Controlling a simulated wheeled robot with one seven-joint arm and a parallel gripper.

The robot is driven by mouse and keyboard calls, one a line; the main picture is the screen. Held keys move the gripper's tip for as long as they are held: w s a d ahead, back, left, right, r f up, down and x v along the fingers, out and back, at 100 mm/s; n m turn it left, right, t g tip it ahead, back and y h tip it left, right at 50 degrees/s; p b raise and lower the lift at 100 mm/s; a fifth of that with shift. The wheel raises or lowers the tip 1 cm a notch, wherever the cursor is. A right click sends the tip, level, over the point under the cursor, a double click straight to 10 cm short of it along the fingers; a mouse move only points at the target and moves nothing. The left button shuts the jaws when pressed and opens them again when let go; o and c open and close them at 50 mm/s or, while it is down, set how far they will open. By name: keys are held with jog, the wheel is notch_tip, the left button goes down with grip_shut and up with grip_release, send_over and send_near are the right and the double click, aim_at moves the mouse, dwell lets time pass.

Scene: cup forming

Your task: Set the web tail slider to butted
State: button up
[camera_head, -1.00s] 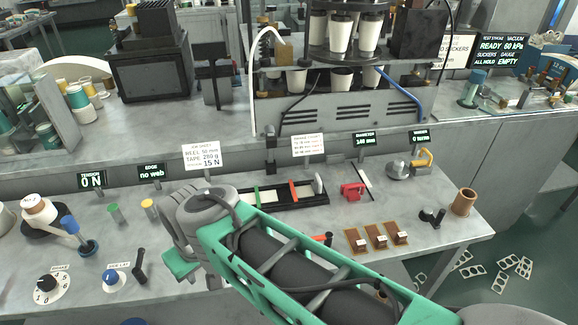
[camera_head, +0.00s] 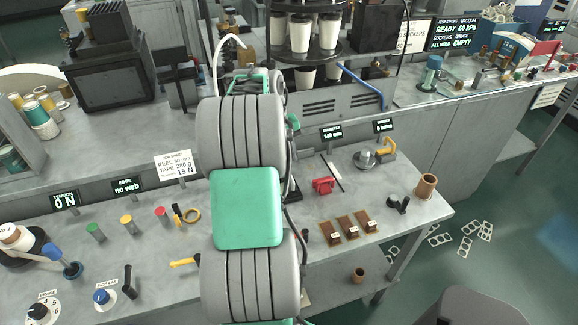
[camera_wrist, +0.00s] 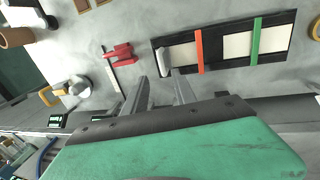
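In the wrist view a black framed track (camera_wrist: 283,62) holds pale web strips, crossed by an orange bar (camera_wrist: 199,50) and a green bar (camera_wrist: 255,40). A light grey block (camera_wrist: 163,61), which looks like the slider handle, sits at the track's left end. I cannot read any slider marking. My gripper (camera_wrist: 161,84) is open and empty, its two fingers apart just below the grey block in this view. I cannot tell its height or whether it touches. In the head view my arm hides the gripper and most of the track.
A red clamp-like piece (camera_wrist: 119,53) lies beside a thin pale strip, left of my fingers; it also shows in the head view (camera_head: 323,185). A metal dome with a yellow handle (camera_wrist: 52,96) is farther left. Brown blocks (camera_head: 347,227) and a brown cup (camera_head: 427,186) stand to the right.

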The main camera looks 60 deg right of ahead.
aim_at(290, 176)
jog(key=f, duration=0.4)
jog(key=f+p, duration=0.1)
jog(key=f, duration=0.1)
jog(key=shift+s+d+f, duration=0.35)
jog(key=shift+d+f, duration=0.05)
grip_shut()
dwell(0.9)
